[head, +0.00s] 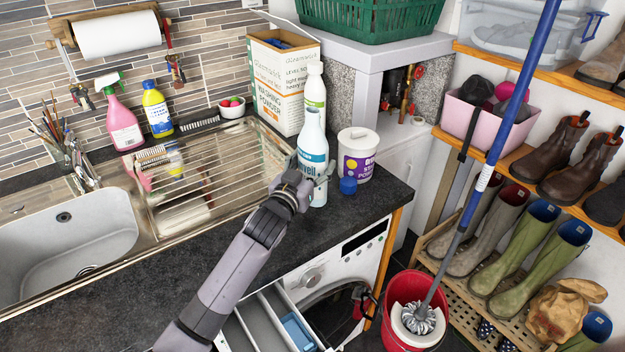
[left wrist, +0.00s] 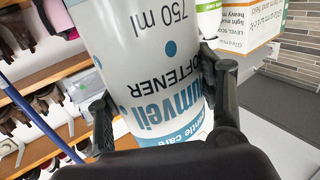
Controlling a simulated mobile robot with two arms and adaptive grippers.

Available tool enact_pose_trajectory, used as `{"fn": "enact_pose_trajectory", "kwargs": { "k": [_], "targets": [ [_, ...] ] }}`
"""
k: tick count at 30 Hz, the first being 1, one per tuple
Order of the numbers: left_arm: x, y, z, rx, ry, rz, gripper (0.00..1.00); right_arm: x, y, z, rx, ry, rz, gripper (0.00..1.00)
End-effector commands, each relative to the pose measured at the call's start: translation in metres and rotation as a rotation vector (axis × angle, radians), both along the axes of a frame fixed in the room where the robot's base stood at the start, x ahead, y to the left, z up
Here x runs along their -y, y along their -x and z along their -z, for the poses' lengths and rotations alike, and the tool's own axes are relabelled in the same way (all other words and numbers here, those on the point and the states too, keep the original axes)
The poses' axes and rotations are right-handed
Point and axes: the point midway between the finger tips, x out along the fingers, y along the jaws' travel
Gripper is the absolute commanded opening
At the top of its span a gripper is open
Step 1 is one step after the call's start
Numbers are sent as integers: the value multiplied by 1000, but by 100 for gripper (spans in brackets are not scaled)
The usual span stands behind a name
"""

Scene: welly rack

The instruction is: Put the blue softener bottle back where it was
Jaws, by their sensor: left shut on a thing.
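The softener bottle (head: 313,146), white and pale blue with a blue-lettered label, is upright at the right end of the dark worktop (head: 240,235). My left gripper (head: 316,171) is shut around its lower body. In the left wrist view the bottle (left wrist: 150,60) fills the space between the two fingers, and its label reads "softener" and "750 ml". Its base is near the worktop surface; I cannot tell whether it touches. A small blue cap (head: 348,186) lies just right of it. My right gripper is not in view.
A white bottle with a green label (head: 315,88) and a washing powder box (head: 279,90) stand close behind. A white and purple tub (head: 356,155) is to the right. The metal drainer (head: 205,180) lies left; the worktop's front edge is near.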

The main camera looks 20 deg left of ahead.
Motion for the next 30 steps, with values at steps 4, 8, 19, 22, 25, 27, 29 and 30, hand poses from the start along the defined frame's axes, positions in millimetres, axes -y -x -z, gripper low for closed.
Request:
{"fn": "enact_pose_trajectory", "kwargs": {
  "k": [4,8,19,22,25,27,29,30],
  "targets": [
    [0,0,10,3,0,-1,21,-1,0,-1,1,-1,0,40],
    [0,0,28,-1,2,-1,21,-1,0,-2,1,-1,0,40],
    [0,0,50,5,1,0,21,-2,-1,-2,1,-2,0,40],
    [0,0,50,5,1,0,21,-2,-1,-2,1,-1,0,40],
    [0,0,53,4,0,0,21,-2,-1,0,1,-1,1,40],
    [0,0,54,2,0,0,64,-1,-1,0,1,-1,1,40],
    [0,0,54,1,0,0,68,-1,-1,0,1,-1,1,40],
    [0,0,54,1,0,0,71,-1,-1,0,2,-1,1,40]
  ]
}}
